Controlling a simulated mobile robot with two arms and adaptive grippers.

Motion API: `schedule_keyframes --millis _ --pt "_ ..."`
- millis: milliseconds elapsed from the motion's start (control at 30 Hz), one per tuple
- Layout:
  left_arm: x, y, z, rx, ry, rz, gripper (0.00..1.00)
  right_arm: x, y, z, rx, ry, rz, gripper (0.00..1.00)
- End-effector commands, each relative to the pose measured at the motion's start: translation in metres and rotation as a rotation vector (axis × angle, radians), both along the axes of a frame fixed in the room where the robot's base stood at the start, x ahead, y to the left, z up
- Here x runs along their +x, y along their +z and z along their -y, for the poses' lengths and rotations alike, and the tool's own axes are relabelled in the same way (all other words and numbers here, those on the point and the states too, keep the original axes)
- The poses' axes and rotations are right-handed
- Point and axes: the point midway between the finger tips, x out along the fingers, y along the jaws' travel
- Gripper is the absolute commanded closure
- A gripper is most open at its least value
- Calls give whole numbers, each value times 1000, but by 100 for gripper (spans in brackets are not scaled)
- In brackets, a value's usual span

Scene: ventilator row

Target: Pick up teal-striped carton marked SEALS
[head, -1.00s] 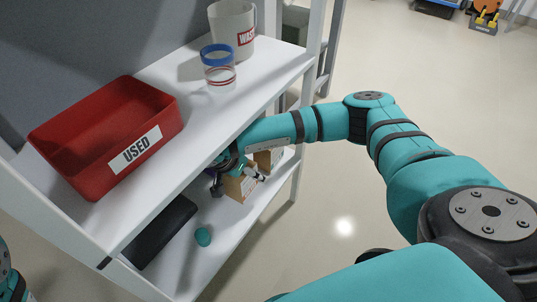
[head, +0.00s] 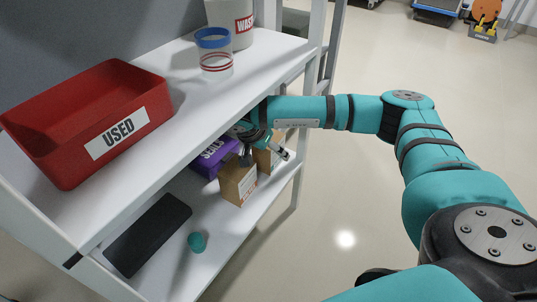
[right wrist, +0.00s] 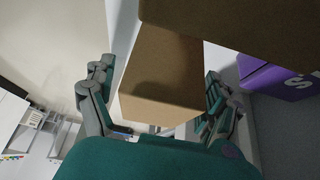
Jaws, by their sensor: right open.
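My right gripper (head: 264,154) reaches in at the lower shelf from the right, open. In the right wrist view its fingers (right wrist: 158,74) stand on either side of a plain brown carton (right wrist: 160,85), with no clear grip on it. A second brown carton (right wrist: 235,22) fills the top right of that view. In the head view one brown carton (head: 238,184) stands nearer and another (head: 265,161) is partly behind the gripper. A purple box (head: 208,160) bears lettering that looks like SEALS; it also shows in the wrist view (right wrist: 272,78). No teal stripe is visible on any carton.
The upper shelf (head: 155,135) overhangs the lower one, with a red USED bin (head: 55,155), a clear blue-rimmed cup (head: 214,62) and a WASTE container (head: 230,18). On the lower shelf lie a black slab (head: 147,235) and a teal round object (head: 197,242).

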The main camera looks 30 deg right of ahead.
Motion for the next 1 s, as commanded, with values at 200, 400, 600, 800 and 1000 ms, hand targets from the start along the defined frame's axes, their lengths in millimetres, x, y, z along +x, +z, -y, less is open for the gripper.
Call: schedule_keyframes --millis 200,400,600,800,1000 --pt "0 1 0 0 0 0 100 0 1 0 0 -1 0 24" --pt "0 1 0 0 0 1 100 0 1 0 0 -1 0 51" --pt "0 1 0 0 0 1 100 0 1 0 0 0 0 77" --pt "0 1 0 0 -1 1 100 0 1 -1 1 0 1 78" --pt "0 7 0 0 -1 2 100 0 8 -1 1 0 1 78"
